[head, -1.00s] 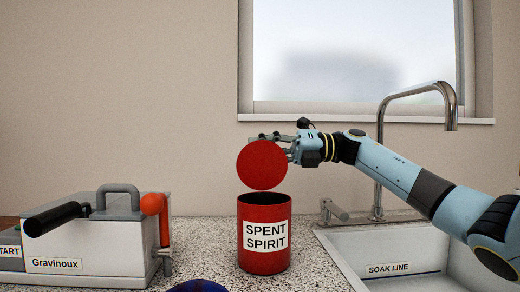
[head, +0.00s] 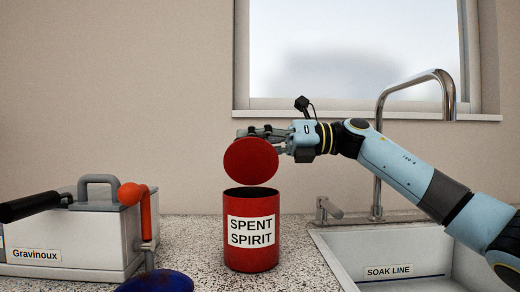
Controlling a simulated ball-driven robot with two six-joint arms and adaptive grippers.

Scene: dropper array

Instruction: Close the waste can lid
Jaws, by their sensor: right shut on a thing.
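The red waste can (head: 251,240), labelled SPENT SPIRIT, stands upright on the speckled counter. Its round red lid (head: 250,163) is raised and steeply tilted above the back of the can's rim, and the dark opening shows below it. My right gripper (head: 264,134) reaches in from the right and is shut on the lid near its upper edge. The lid hides part of the fingers, so the exact contact is not clear. My left gripper is not in view.
A grey-white Gravinoux box (head: 65,257) with a black handle and an orange-knobbed lever (head: 132,194) stands at left. A dark blue rounded object (head: 155,283) lies in front. A sink (head: 390,272) with a tall tap (head: 447,100) is at right. Counter around the can is clear.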

